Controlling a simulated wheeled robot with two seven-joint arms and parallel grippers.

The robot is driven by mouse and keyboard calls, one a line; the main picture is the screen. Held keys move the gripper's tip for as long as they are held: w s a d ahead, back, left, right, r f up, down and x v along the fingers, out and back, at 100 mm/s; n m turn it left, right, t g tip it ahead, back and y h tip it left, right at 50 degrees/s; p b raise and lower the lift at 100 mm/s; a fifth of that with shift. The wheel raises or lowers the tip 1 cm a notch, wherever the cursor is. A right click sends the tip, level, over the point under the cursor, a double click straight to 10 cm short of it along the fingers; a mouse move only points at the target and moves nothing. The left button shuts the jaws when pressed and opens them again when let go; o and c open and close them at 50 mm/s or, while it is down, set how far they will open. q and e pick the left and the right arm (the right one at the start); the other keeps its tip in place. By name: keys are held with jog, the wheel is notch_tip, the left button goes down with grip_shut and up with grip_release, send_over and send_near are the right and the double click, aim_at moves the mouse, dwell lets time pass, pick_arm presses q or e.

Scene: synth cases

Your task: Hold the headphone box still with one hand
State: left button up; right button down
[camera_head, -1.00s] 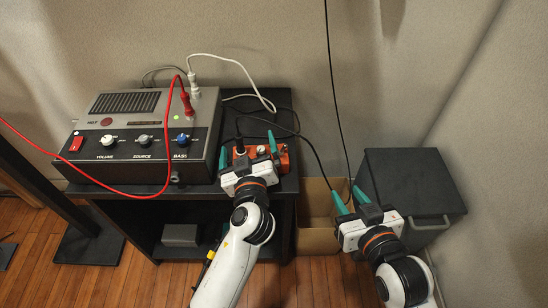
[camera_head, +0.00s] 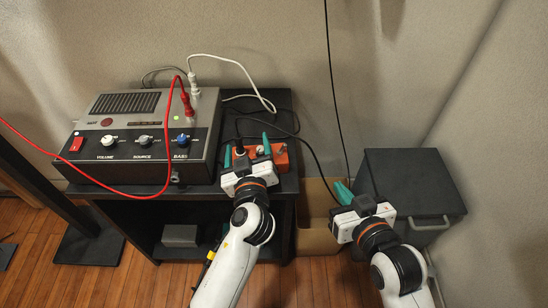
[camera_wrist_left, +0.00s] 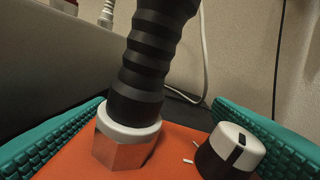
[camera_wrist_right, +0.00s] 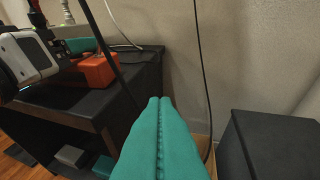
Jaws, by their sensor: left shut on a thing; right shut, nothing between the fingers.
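The headphone box (camera_head: 282,158) is a small orange box on the right part of the black stand's top. It also shows in the left wrist view (camera_wrist_left: 72,160), with a black plug (camera_wrist_left: 147,62) upright in a metal socket and a black-and-white knob (camera_wrist_left: 232,150). My left gripper (camera_head: 247,151) is shut on the box, with a teal finger on each side of it. My right gripper (camera_head: 343,192) is shut and empty, in the air right of the stand. Its teal fingers (camera_wrist_right: 160,120) touch each other in the right wrist view. The left gripper hides part of the box.
A grey amplifier (camera_head: 140,130) with knobs, a red cable (camera_head: 136,193) and a white cable (camera_head: 240,63) stands left of the box. A cardboard box (camera_head: 314,238) and a dark cabinet (camera_head: 405,175) are at right. A black cable hangs along the wall.

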jog(key=w+a+r+n+g+y, duration=0.1)
jog(key=w+a+r, duration=0.1)
jog(key=w+a, duration=0.2)
jog(key=w+a+r+n+g+y, duration=0.1)
jog(key=w+a+r+y, duration=0.1)
jog(key=w+a, duration=0.2)
jog(key=w+a+r+n+g+y, duration=0.1)
jog(key=w+a+r, duration=0.2)
jog(key=w+a, duration=0.1)
jog(key=shift+w+g+y, duration=0.3)
jog(key=shift+w+g, duration=0.1)
jog(key=shift+w, duration=0.35)
jog(key=w+a+r+n+g+h, duration=0.25)
jog(key=w+r+g, duration=0.2)
jog(key=r, duration=0.55)
jog(key=s+d+f+m+g+h, duration=0.2)
jog(key=s+d+f+g+h, duration=0.3)
jog(key=f, duration=0.5)
jog(key=shift+s+d+f+g+h, duration=0.15)
jog(key=shift+s+d+g+h, duration=0.25)
jog(key=shift+s, duration=0.6)
jog(key=shift+d+f, duration=0.1)
jog(key=shift+f, duration=1.55)
